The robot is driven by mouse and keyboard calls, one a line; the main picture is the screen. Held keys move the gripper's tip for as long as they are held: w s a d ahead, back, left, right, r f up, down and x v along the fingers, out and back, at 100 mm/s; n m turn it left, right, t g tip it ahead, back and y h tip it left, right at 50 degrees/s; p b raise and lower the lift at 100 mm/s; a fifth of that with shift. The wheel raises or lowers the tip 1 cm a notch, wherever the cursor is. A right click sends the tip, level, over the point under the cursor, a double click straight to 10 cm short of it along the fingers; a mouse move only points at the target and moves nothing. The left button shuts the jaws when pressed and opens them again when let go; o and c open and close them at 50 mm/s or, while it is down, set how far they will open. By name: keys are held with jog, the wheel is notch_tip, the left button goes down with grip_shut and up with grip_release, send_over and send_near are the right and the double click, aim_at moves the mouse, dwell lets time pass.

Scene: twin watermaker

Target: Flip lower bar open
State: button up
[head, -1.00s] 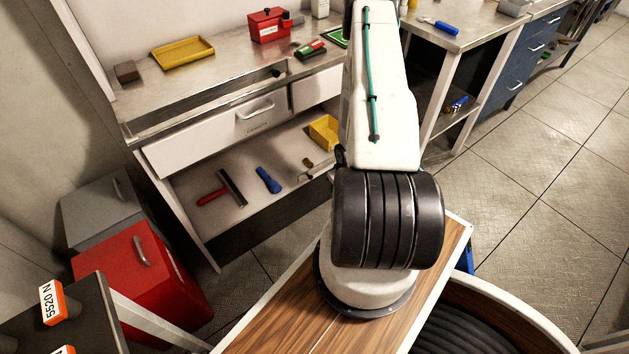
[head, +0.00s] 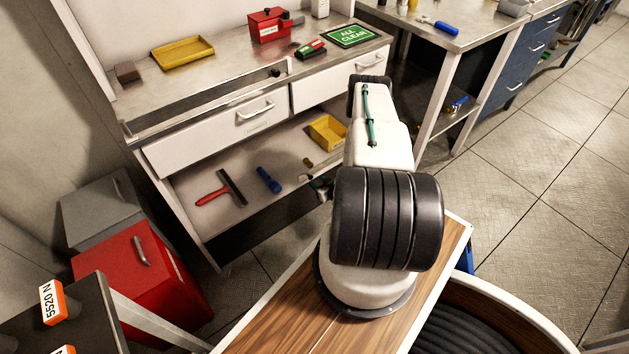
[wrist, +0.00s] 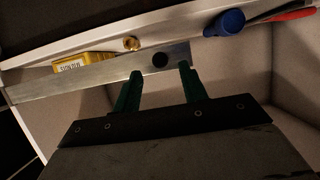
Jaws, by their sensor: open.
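The lower bar (wrist: 85,78) is a flat grey metal strip crossing the left half of the wrist view, in front of the lower shelf. A round black knob (wrist: 160,60) sits near its right end. My gripper (wrist: 160,69) is open, its two green fingers apart. In the wrist view the knob appears between the fingertips; I cannot tell whether they touch it or the bar. In the head view my gripper (head: 319,186) shows only partly at the front of the lower shelf, left of my arm. Most of the bar is hidden there.
The lower shelf (head: 215,200) holds a red-handled squeegee (head: 213,196), a blue flashlight (head: 268,180), a small brass part (head: 308,162) and a yellow bin (head: 327,131). Another bar (head: 210,105) with a black knob runs along the worktop. Closed drawers (head: 215,128) lie between.

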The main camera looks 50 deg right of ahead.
aim_at(311, 178)
jog(key=shift+x, duration=1.65)
grip_shut()
jog(key=shift+s, duration=0.1)
